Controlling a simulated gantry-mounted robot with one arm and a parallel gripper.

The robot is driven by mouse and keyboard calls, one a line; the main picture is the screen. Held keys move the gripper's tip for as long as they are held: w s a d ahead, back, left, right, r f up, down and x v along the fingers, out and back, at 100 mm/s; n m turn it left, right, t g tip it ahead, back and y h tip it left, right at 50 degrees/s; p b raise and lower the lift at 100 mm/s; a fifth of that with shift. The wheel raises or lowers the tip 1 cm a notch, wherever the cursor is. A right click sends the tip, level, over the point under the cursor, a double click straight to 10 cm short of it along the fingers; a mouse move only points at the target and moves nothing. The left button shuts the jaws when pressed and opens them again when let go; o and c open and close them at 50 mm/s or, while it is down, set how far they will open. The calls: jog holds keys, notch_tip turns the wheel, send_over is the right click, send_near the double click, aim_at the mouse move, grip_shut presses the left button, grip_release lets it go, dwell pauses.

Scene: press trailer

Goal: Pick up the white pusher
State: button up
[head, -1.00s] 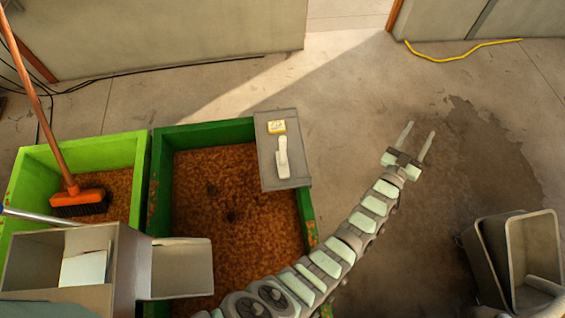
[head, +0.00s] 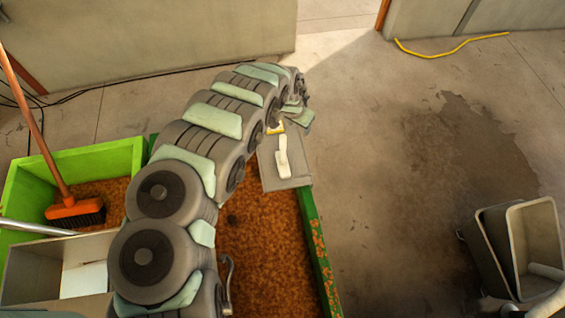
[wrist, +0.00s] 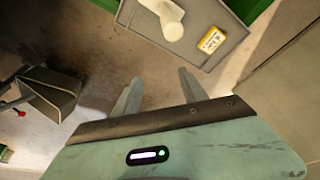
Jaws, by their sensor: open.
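The white pusher (head: 283,158) lies on a grey board (head: 272,181) at the corner of the dark green bin. In the wrist view the pusher (wrist: 167,18) is at the top, partly cut off by the frame edge. My gripper (wrist: 158,84) is open and empty, its two fingers apart and pointing toward the board, short of the pusher. In the head view my gripper (head: 298,116) is just beyond the pusher, over the far edge of the board, and its fingers are hard to make out.
A yellow-and-white box (wrist: 212,39) lies on the board beside the pusher. The dark green bin (head: 321,260) holds brown granules. A light green bin (head: 30,185) with an orange broom (head: 75,211) stands left. Grey crates (head: 532,240) stand right. The floor between is clear.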

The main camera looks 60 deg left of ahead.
aim_at(283, 137)
jog(key=shift+g+h, duration=0.3)
jog(key=shift+g, duration=0.3)
jog(key=s, duration=0.6)
jog(key=shift+r, duration=0.25)
jog(key=shift+s+d+f, duration=0.1)
jog(key=shift+s+f, duration=0.05)
jog(key=shift+s, duration=0.2)
jog(key=f, duration=0.3)
jog(key=shift+w+f, duration=0.2)
jog(key=shift+w, duration=0.2)
jog(key=shift+a+f, duration=0.3)
jog(key=shift+f, duration=0.45)
jog(key=shift+w+f, duration=0.15)
jog(key=shift+f, duration=0.55)
notch_tip(283, 137, down, 2)
jog(key=shift+w+a+f+b, duration=0.1)
jog(key=shift+f+b, duration=0.4)
jog(key=shift+f, duration=0.5)
jog(key=shift+c, duration=0.2)
